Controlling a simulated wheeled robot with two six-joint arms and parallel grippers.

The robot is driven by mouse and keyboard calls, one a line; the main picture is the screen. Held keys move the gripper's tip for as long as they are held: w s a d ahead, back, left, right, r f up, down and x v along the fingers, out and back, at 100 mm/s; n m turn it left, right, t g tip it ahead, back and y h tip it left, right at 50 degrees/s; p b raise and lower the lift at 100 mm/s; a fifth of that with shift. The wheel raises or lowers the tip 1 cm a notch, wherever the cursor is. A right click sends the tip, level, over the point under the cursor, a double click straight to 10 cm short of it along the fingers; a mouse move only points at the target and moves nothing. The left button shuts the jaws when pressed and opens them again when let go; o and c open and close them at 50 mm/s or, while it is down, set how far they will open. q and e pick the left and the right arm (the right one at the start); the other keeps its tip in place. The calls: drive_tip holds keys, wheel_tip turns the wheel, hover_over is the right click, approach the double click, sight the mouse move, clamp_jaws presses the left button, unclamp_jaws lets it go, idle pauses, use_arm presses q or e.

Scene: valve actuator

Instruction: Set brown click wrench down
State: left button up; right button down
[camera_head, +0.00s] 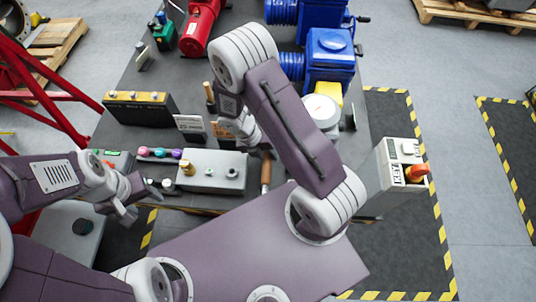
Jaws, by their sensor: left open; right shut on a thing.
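The brown click wrench (266,176) shows as a brown handle hanging below my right gripper, close to the front edge of the dark table (137,82). My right gripper (264,153) is shut on the wrench. Its upper part is hidden by the gripper and arm. I cannot tell whether the wrench touches the table. My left gripper (140,200) is open and empty, at the table's front left, left of a grey block (210,181) with a brass fitting.
Small signs (190,124) stand left of my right wrist. A black box with yellow tops (140,105) and coloured knobs (160,153) lie left. Blue valve actuators (330,62) and a red one (199,30) stand behind. A grey key box (398,165) is at the right.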

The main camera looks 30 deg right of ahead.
drive_tip(key=shift+f+b, duration=0.6)
drive_tip(key=shift+f, duration=0.45)
drive_tip(key=c, duration=1)
unclamp_jaws()
drive_tip(key=shift+c, duration=0.2)
drive_tip(key=v, duration=0.9)
